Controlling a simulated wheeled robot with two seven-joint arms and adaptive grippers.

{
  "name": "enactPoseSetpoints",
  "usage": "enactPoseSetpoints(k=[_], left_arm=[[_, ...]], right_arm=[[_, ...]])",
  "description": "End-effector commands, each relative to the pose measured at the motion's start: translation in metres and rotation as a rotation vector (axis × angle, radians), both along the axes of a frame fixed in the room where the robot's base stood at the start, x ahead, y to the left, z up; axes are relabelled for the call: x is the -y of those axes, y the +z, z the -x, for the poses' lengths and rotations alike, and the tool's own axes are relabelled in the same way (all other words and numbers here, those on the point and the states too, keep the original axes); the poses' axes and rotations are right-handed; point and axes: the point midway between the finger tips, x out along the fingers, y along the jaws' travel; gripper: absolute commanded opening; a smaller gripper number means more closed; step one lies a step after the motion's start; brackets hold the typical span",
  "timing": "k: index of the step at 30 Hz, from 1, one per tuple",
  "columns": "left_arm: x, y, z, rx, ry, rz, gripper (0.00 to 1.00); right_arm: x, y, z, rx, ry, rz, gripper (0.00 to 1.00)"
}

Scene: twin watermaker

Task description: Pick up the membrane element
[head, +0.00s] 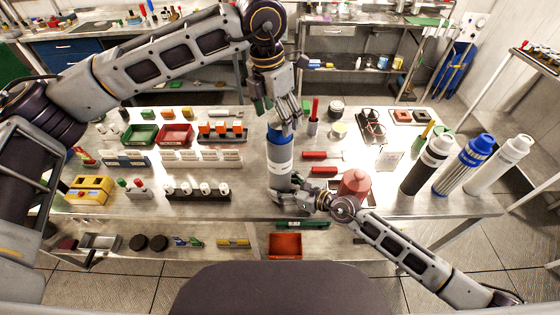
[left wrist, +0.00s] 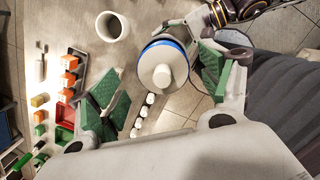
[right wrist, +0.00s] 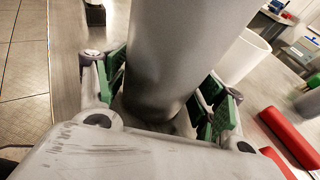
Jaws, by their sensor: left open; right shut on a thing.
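A tall grey cylinder (head: 280,168) with a blue band and a pale band near its top stands upright at the middle of the bench. In the left wrist view its pale round end (left wrist: 164,66) shows a blue rim and a white central stub. The frames do not show whether it is the membrane element or a housing. My right gripper (head: 298,202) is shut around its lower part; the grey wall (right wrist: 170,60) fills the jaws in the right wrist view. My left gripper (head: 281,120) is open, pointing down at the top, its fingers either side. Any contact there is unclear.
Green (head: 140,135) and red (head: 177,135) trays and bottle racks fill the left side.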

Motion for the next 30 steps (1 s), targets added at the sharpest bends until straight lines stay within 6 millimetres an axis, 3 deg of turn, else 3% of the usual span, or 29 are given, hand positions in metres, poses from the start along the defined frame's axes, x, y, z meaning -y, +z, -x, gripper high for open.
enactPoseSetpoints(k=[9,25,30], left_arm=[[0.006,-0.032,0.0,-0.001,0.0,0.001,0.79],[0.006,-0.036,-0.001,-0.001,0.0,0.001,0.79],[0.006,-0.035,-0.001,-0.001,0.0,0.001,0.59]], right_arm=[[0.0,-0.001,0.0,0.0,0.0,0.001,0.33],[0.0,-0.001,0.0,0.0,0.0,0.002,0.33],[0.0,-0.001,0.0,0.0,0.0,0.002,0.33]])
